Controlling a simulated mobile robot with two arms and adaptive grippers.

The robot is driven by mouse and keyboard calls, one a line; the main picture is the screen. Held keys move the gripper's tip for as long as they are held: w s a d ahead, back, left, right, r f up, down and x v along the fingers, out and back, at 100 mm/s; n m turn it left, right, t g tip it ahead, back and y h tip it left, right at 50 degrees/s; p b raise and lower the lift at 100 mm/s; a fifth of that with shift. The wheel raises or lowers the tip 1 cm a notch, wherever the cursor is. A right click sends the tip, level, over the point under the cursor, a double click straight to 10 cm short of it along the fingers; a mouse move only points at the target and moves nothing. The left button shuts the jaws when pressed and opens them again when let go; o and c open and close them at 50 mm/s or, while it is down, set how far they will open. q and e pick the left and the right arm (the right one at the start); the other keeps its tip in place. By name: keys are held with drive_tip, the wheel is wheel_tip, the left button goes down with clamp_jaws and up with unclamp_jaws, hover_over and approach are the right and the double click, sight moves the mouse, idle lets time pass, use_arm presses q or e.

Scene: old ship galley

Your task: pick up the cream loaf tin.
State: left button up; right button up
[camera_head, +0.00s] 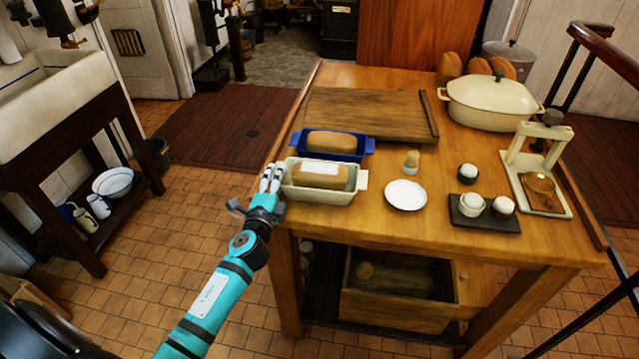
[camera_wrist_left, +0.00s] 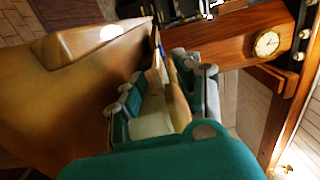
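The cream loaf tin (camera_head: 325,196) stands near the front left corner of the wooden table, with a brown loaf and a white patch on top inside it. My left gripper (camera_head: 270,177) is at the tin's left end, by its handle, with the fingers upright in the head view. In the left wrist view my left gripper (camera_wrist_left: 168,90) shows its fingers apart, with a cream part of the tin (camera_wrist_left: 152,122) between them. The fingers look open; whether they touch the tin is hard to tell. My right gripper is in neither view.
A blue loaf tin (camera_head: 363,148) with a loaf stands just behind the cream tin. A white saucer (camera_head: 405,195) and a small shaker (camera_head: 411,160) lie to the right. A wooden board (camera_head: 365,108) and a cream lidded pot (camera_head: 490,105) stand farther back.

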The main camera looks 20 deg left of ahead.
sight(283, 163)
use_arm(q)
drive_tip(key=x, duration=0.3)
drive_tip(key=shift+w, duration=0.15)
drive_tip(key=shift+c, duration=0.4)
clamp_jaws()
